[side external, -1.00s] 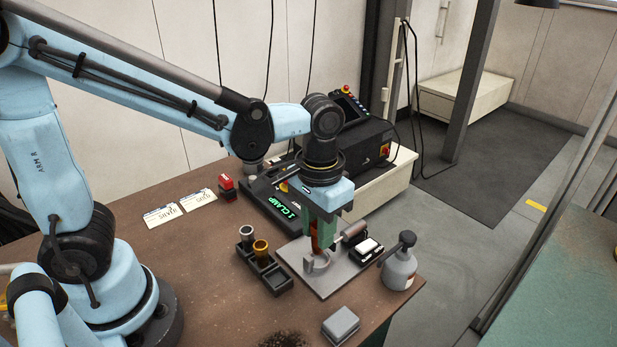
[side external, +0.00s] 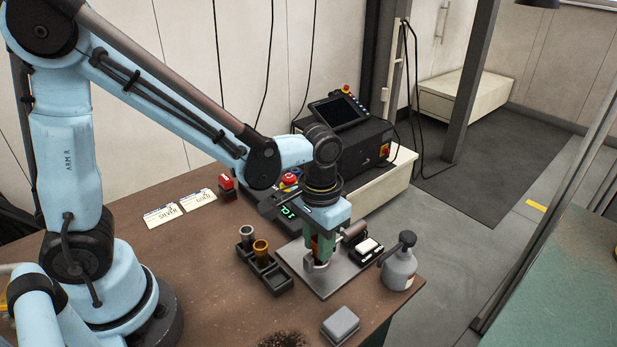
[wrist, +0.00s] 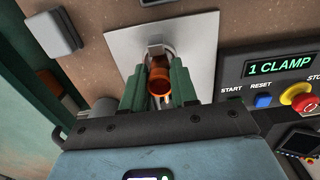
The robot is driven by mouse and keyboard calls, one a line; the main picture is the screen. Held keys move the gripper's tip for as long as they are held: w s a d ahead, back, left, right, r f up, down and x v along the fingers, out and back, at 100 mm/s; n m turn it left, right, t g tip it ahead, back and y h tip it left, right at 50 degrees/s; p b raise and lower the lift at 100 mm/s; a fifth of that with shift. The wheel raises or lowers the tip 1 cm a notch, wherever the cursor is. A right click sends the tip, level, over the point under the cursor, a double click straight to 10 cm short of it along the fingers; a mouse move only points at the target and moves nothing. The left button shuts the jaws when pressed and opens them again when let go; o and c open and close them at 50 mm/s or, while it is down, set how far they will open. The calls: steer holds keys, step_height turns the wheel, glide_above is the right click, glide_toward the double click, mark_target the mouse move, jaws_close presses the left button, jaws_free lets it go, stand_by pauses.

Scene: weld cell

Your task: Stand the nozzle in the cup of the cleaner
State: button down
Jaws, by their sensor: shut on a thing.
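My gripper (side external: 319,250) points down over the cleaner plate (side external: 335,283), with its green fingers shut on a copper-orange nozzle (wrist: 158,78). In the wrist view the nozzle sits between the two green fingers, its open end facing the camera. In the side view the fingers hide most of it. The cleaner's grey cup (side external: 310,266) is directly below and around the fingertips. The wrist view shows the grey clamp part (wrist: 155,45) beside the nozzle. Whether the nozzle's lower end is inside the cup or just above it, I cannot tell.
A dark rack (side external: 279,282) with a silver nozzle (side external: 247,232) and a gold nozzle (side external: 261,248) stands left of the plate. A spray bottle (side external: 399,268) stands to the right. A grey block (side external: 341,324) lies in front. A control box reads "1 CLAMP" (wrist: 280,67).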

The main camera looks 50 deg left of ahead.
steer(key=shift+f, duration=0.15)
steer(key=c, duration=0.9)
jaws_free()
step_height(320, 180, up, 12)
steer(key=shift+s+a+f+t, duration=0.25)
steer(key=shift+s+a+t, duration=0.25)
steer(key=shift+a+t, duration=0.8)
steer(key=shift+s+a+f+t, duration=0.3)
steer(key=shift+s+a+t, duration=0.2)
steer(key=shift+a+t, duration=0.85)
steer(key=shift+s+a+f+t, duration=0.25)
steer(key=shift+s+a+t, duration=0.25)
steer(key=shift+a+t, duration=0.8)
steer(key=shift+a+g, duration=0.3)
steer(key=shift+g, duration=0.05)
